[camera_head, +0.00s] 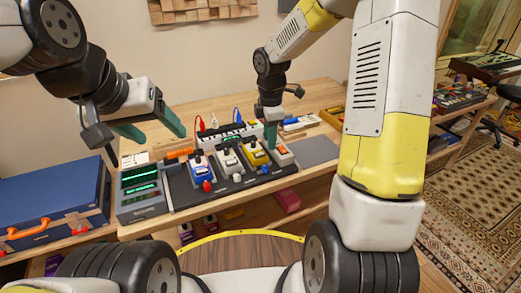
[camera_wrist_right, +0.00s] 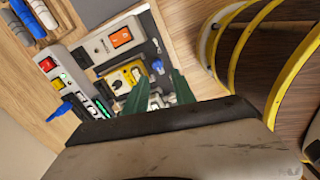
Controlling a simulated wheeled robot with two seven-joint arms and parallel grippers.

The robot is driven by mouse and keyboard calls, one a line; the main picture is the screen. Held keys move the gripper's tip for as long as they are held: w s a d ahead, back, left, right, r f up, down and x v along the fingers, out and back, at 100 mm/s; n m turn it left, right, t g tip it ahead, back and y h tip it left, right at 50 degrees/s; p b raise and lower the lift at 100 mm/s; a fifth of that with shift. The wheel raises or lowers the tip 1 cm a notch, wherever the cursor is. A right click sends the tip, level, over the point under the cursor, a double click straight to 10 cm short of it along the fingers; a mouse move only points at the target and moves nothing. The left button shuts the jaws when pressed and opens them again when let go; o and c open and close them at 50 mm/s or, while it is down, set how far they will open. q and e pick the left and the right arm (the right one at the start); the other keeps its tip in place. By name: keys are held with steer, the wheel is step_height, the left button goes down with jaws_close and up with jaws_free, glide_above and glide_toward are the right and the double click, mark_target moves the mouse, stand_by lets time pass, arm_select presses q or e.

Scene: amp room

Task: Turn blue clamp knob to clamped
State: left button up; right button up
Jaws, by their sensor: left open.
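The blue clamp knob (camera_head: 265,169) is a small knob at the front of the dark pedalboard (camera_head: 238,184), below the yellow pedal (camera_head: 253,153). In the right wrist view the blue knob (camera_wrist_right: 158,66) shows just beyond my fingertips, apart from them. I cannot tell its turned position. My right gripper (camera_head: 271,148) points down over the board, behind the knob and close to the yellow pedal. In the right wrist view its green fingers (camera_wrist_right: 162,83) are spread with a gap. My left gripper (camera_head: 152,130) is open and empty, above the left end of the table.
A white pedal with an orange part (camera_head: 281,153) stands right of the knob. A red knob (camera_head: 207,186) sits at the board's front left. A grey device with green displays (camera_head: 140,190) stands at left. A bare grey mat (camera_head: 314,151) lies at right.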

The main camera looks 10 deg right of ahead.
steer(key=n, duration=0.2)
glide_toward(263, 169)
steer(key=shift+w+d+f+g, duration=0.2)
steer(key=shift+w+d+g, duration=0.1)
steer(key=shift+w+d, duration=0.3)
step_height(263, 169, down, 8)
steer(key=shift+r, duration=0.15)
steer(key=shift+c, duration=0.2)
jaws_close()
